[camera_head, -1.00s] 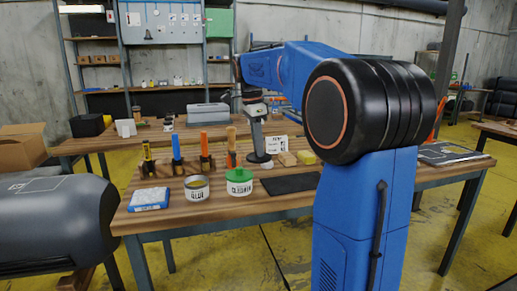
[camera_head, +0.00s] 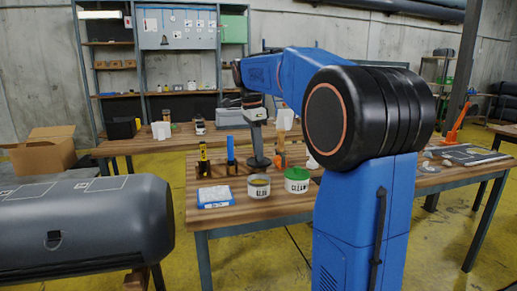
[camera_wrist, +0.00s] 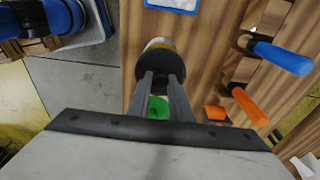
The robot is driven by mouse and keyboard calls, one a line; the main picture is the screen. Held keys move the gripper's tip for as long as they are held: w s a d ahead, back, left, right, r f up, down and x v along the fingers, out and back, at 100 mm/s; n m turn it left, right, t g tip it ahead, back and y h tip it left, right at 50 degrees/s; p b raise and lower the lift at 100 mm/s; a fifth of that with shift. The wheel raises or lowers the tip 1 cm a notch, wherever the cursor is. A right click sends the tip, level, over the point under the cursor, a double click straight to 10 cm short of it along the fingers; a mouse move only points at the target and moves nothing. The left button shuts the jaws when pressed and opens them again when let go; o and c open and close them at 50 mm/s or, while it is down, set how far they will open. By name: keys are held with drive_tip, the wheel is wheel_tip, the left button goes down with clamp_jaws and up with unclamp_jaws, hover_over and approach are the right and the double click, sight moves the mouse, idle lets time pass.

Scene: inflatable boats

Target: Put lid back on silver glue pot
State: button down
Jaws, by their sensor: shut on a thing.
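The silver glue pot (camera_head: 259,190) stands open on the workbench, amber glue showing at its top. In the wrist view its rim (camera_wrist: 158,43) shows partly from behind a dark round lid. My gripper (camera_head: 258,152) is shut on that dark lid (camera_head: 258,163), which it holds flat, apart from the pot. In the head view the lid appears just above and behind the pot's mouth. In the wrist view the gripper's fingers (camera_wrist: 161,88) meet at the lid (camera_wrist: 157,66), which hides much of the pot.
A green-topped pot (camera_head: 296,181) stands right of the glue pot, and a blue-and-white box (camera_head: 215,197) to its left. Tools with yellow, blue and orange handles (camera_head: 230,153) stand upright behind. A grey inflatable tube (camera_head: 80,225) lies left of the bench.

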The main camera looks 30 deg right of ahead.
sight(258, 164)
drive_tip(key=shift+f, duration=2.65)
drive_tip(key=shift+f, duration=0.15)
idle(0.4)
drive_tip(key=c, duration=1)
unclamp_jaws()
drive_tip(key=shift+c, duration=0.2)
drive_tip(key=shift+r, duration=3.5)
drive_tip(key=shift+c, duration=0.6)
clamp_jaws()
